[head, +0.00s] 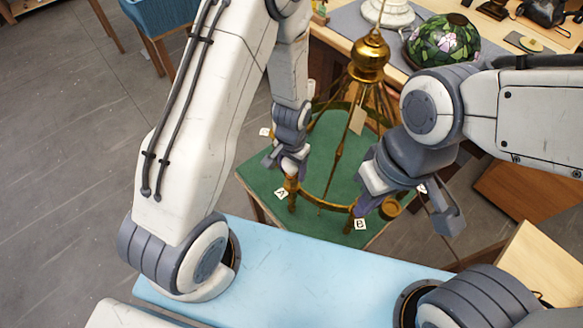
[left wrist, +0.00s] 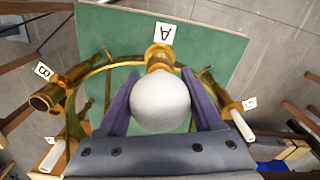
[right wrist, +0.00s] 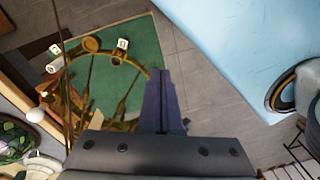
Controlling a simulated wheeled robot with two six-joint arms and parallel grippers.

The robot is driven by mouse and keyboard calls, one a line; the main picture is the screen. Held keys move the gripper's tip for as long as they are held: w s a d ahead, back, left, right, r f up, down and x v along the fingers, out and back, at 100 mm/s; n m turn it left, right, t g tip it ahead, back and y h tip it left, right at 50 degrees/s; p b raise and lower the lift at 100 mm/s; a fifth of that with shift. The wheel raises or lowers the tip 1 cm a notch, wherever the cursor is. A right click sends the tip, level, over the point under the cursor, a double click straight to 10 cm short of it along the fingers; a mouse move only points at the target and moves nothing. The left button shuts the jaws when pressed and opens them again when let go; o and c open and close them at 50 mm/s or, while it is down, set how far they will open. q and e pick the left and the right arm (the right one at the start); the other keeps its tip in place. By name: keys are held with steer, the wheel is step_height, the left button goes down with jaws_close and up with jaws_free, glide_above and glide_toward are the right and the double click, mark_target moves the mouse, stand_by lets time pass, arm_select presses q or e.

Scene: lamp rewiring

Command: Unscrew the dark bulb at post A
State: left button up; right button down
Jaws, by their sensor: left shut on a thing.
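The post A label (head: 282,193) stands by a brass socket at the near left of the brass lamp ring (head: 325,205). My left gripper (head: 290,172) is over that post. In the left wrist view its two purple fingers press on either side of a round, pale, unlit bulb (left wrist: 160,105), which sits in line with the brass socket (left wrist: 160,57) beside the A label (left wrist: 163,33). The thread is hidden behind the bulb. My right gripper (right wrist: 160,75) has its fingers together with nothing seen between them; in the head view it is close to post B (head: 360,224).
The lamp frame stands on a green mat (head: 262,172), its brass cap (head: 368,58) rising in the middle. A stained-glass shade (head: 443,40) lies on the bench behind. The light blue surface (head: 290,270) in front is clear.

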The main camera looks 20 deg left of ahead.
mark_target(292, 168)
arm_select(q)
steer(key=shift+r+p, duration=2.15)
steer(key=shift+r, duration=0.4)
